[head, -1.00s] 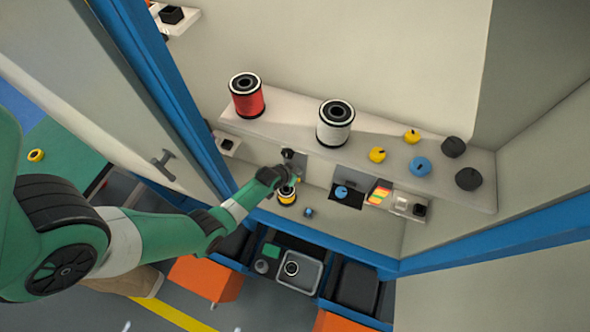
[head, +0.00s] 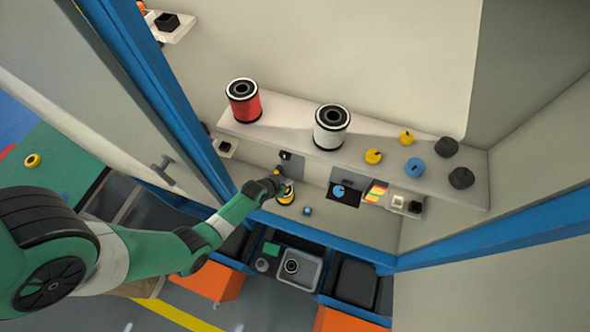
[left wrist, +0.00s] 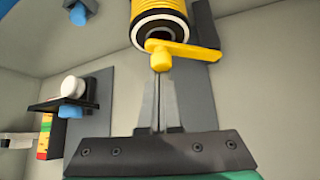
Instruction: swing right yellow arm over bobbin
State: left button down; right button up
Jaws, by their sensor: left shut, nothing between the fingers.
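In the left wrist view a yellow bobbin (left wrist: 158,12) with a black and white rim is at the top. A yellow arm (left wrist: 190,51) lies across the lower edge of its end, its rounded knob at the left. My left gripper (left wrist: 160,78) is shut and empty, fingertips just below the knob; whether they touch it I cannot tell. In the head view the bobbin (head: 286,195) sits low in the machine recess, and my left gripper (head: 281,187) is beside it, its fingers largely hidden. My right gripper is not in view.
A shelf above holds a red spool (head: 243,103), a white spool (head: 331,128) and several small knobs. A wrist-view bracket (left wrist: 62,105) with a white knob and a blue part stands left of my fingers. An open grey door (head: 120,110) flanks my arm.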

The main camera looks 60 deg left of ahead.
pick_arm(q)
jog(key=shift+s, duration=0.4)
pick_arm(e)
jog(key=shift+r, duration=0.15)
pick_arm(q)
jog(key=shift+s, duration=0.1)
